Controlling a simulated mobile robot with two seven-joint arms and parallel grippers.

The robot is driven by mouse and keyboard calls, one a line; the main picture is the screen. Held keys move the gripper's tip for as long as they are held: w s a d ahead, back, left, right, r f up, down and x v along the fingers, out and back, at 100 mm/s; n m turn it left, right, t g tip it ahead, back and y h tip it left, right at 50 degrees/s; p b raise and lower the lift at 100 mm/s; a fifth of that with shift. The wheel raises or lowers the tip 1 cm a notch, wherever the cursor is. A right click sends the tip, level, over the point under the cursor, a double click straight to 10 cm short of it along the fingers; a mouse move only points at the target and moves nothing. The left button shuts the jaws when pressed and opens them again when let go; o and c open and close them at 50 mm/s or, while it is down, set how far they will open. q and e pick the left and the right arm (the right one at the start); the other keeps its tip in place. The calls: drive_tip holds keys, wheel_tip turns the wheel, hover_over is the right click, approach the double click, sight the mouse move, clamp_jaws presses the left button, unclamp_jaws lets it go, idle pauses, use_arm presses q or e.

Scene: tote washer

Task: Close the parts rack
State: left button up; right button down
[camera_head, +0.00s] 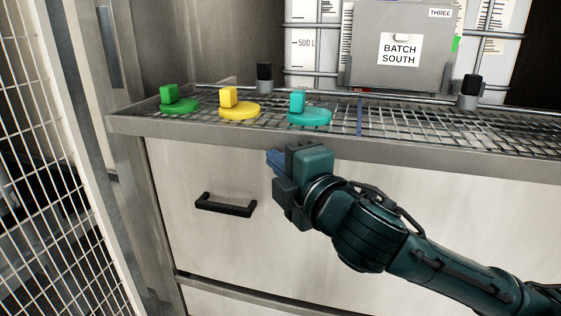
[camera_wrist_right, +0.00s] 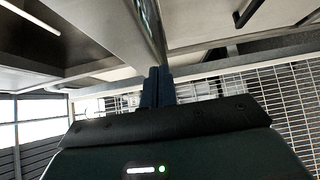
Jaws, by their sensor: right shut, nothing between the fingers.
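The parts rack, a wire-mesh shelf with a grey front rim (camera_head: 230,134), spans the head view above a pale drawer front. Green (camera_head: 179,103), yellow (camera_head: 239,106) and teal (camera_head: 309,112) knobbed parts sit in a row on its left half. My right gripper (camera_head: 274,161) is shut and empty, its blue fingers pointing left, just below and in front of the rim under the teal part. I cannot tell whether it touches the rim. The shut fingers also show in the right wrist view (camera_wrist_right: 156,87). My left gripper is in neither view.
A black drawer handle (camera_head: 226,205) lies left of and below my right gripper. A white wire fence (camera_head: 70,150) stands at the left. Behind the rack are a grey panel marked BATCH SOUTH (camera_head: 400,75) and black-capped posts (camera_head: 264,76).

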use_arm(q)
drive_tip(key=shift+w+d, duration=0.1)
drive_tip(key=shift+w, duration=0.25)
use_arm(e)
drive_tip(key=shift+w+d, duration=0.1)
drive_tip(key=shift+w, duration=0.15)
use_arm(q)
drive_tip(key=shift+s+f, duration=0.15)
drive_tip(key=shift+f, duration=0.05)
